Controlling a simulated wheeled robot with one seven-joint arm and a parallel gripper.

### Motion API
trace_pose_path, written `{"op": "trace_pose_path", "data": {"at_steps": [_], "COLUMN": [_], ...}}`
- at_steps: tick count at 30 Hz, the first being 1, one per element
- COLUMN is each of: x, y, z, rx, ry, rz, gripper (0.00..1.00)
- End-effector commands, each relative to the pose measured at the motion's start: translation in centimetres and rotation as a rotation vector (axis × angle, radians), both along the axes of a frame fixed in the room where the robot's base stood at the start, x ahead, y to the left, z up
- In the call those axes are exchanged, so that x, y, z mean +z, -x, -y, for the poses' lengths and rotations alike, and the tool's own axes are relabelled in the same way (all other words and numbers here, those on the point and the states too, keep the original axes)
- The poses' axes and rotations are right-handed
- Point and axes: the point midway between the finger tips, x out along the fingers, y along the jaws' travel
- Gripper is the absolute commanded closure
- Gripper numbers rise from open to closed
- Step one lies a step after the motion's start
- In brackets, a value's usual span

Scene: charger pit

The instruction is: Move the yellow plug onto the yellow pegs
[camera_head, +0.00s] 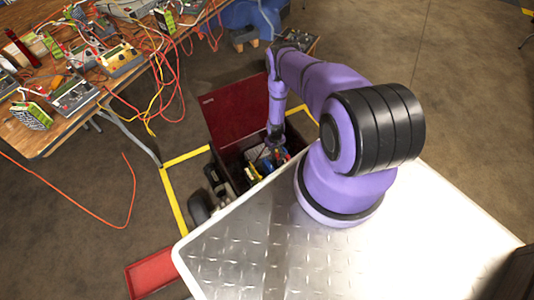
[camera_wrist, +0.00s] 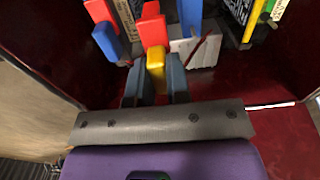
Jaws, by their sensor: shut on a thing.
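The yellow plug (camera_wrist: 156,68) is between the two grey-blue fingers of my gripper (camera_wrist: 156,82) in the wrist view. My gripper is shut on it. Red and blue blocks stand just beyond the plug: a red one (camera_wrist: 152,28) right behind it, and a blue one (camera_wrist: 110,42) to its left. I cannot make out the yellow pegs. In the head view my gripper (camera_head: 275,143) reaches down into the open dark red box. A yellow piece (camera_head: 253,172) shows there, and I cannot tell whether it is the plug.
The dark red box has a raised lid (camera_head: 238,107) and walls close around my gripper. A pale block (camera_wrist: 198,48) and another blue block (camera_wrist: 190,15) lie beyond the plug. A cluttered wooden table (camera_head: 60,125) with cables stands at left.

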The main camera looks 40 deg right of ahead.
Motion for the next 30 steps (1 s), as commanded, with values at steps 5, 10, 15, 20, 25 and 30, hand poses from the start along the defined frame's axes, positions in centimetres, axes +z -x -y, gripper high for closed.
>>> {"op": "trace_pose_path", "data": {"at_steps": [5, 10, 15, 20, 25, 30], "x": [0.1, 0.1, 0.1, 0.6, 1.6, 1.9], "y": [0.1, 0.1, 0.1, 0.0, 0.0, 0.1], "z": [0.9, 0.9, 0.9, 0.9, 0.9, 0.9], "rx": [0.0, 0.001, 0.001, 0.001, 0.001, 0.001], "ry": [0.0, 0.0, 0.0, 0.0, 0.0, 0.0], "rz": [0.0, 0.0, 0.0, 0.0, 0.001, 0.0], "gripper": [1.0, 1.0, 1.0, 1.0, 1.0, 1.0]}}
